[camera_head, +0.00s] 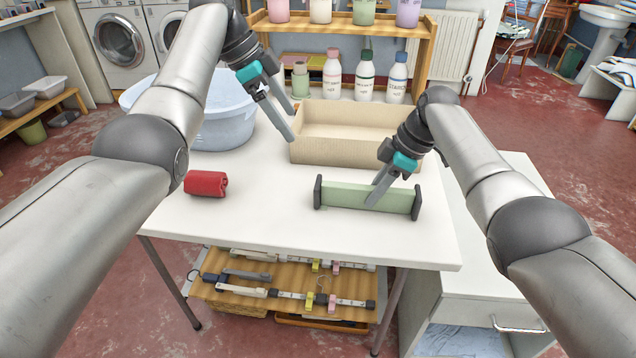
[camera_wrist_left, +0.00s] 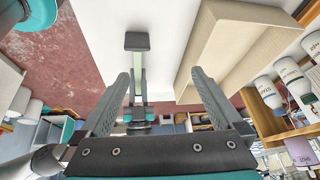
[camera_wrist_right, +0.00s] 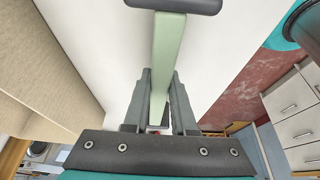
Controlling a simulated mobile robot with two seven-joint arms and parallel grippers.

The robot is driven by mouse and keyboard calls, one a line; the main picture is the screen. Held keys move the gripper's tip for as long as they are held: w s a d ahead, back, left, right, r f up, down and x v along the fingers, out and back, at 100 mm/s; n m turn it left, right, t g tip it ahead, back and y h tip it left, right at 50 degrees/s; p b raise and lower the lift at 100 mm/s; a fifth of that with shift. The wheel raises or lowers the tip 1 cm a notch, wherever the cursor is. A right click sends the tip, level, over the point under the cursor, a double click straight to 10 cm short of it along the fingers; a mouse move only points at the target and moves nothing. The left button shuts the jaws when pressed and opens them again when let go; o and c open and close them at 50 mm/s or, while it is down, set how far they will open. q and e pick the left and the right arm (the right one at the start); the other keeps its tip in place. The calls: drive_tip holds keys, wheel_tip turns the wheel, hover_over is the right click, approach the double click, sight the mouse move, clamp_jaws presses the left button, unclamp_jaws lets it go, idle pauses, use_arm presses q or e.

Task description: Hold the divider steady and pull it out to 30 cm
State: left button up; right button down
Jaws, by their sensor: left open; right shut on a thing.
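The divider (camera_head: 345,195) is a pale green bar with dark grey end pads, standing on the white table in front of the cardboard box. My right gripper (camera_head: 378,190) is shut on the bar, right of its middle. In the right wrist view the green bar (camera_wrist_right: 168,50) runs between the fingers (camera_wrist_right: 158,105). My left gripper (camera_head: 291,118) is open and empty, above the table by the box's left end, apart from the divider. The left wrist view shows the divider (camera_wrist_left: 138,75) beyond the open fingers (camera_wrist_left: 160,90).
The open cardboard box (camera_head: 340,150) stands just behind the divider. A rolled red cloth (camera_head: 205,184) lies at the left, and a blue tub (camera_head: 222,115) stands behind it. Several bottles (camera_head: 365,75) stand at the back. The table (camera_head: 270,225) is clear between cloth and divider.

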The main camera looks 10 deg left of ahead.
sight(316, 181)
use_arm(q)
drive_tip(key=s+d+f, duration=0.1)
drive_tip(key=d+f, duration=0.1)
drive_tip(key=f, duration=0.2)
drive_tip(key=d+f+m+g, duration=0.1)
drive_tip(key=d+f, duration=0.1)
drive_tip(key=f, duration=0.3)
drive_tip(key=s+d+f+m, duration=0.1)
drive_tip(key=d+f, duration=0.1)
drive_tip(key=f, duration=0.3)
drive_tip(key=shift+s+d+g+y, duration=0.3)
drive_tip(key=shift+s+d+y, duration=0.05)
drive_tip(key=shift+y, duration=0.05)
clamp_jaws()
drive_tip(key=shift+a, duration=0.1)
idle(0.4)
